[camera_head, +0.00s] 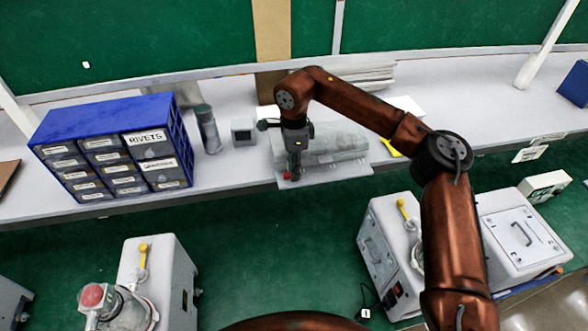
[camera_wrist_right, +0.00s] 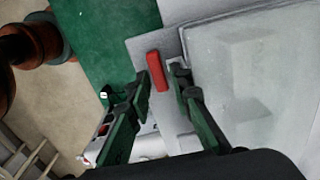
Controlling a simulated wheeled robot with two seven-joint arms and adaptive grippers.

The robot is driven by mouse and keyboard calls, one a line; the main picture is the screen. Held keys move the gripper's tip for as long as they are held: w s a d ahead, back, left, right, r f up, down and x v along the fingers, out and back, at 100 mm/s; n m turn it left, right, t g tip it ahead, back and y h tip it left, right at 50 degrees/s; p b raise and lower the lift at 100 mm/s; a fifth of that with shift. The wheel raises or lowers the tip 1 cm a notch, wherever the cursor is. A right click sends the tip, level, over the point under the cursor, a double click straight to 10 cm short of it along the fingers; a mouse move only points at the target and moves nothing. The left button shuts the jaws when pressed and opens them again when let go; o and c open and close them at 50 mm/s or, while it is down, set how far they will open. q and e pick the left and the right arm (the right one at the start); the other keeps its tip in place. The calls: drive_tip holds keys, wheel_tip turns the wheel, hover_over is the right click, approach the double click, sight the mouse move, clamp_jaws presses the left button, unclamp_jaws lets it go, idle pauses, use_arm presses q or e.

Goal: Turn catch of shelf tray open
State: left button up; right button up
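The shelf tray (camera_head: 345,172) is a flat pale grey plate at the front edge of the shelf, with a translucent grey block-like cover (camera_head: 340,142) on it. Its catch is a small red bar (camera_wrist_right: 157,71) near the tray's edge; in the head view only a bit of red shows below my gripper. My right gripper (camera_head: 292,172) points down over the tray's front left corner. In the wrist view its green fingers (camera_wrist_right: 161,74) are apart, one on each side of the red catch. Whether either finger touches it I cannot tell. My left gripper is out of view.
A blue drawer cabinet (camera_head: 110,155) labelled rivets, a grey cylinder (camera_head: 207,130) and a small grey box (camera_head: 243,131) stand left of the tray. White pump housings (camera_head: 158,280) stand below the shelf on both sides. Green floor (camera_head: 270,250) lies clear between them.

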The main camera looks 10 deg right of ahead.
drive_tip(key=shift+o, duration=0.8)
drive_tip(key=shift+s, duration=0.1)
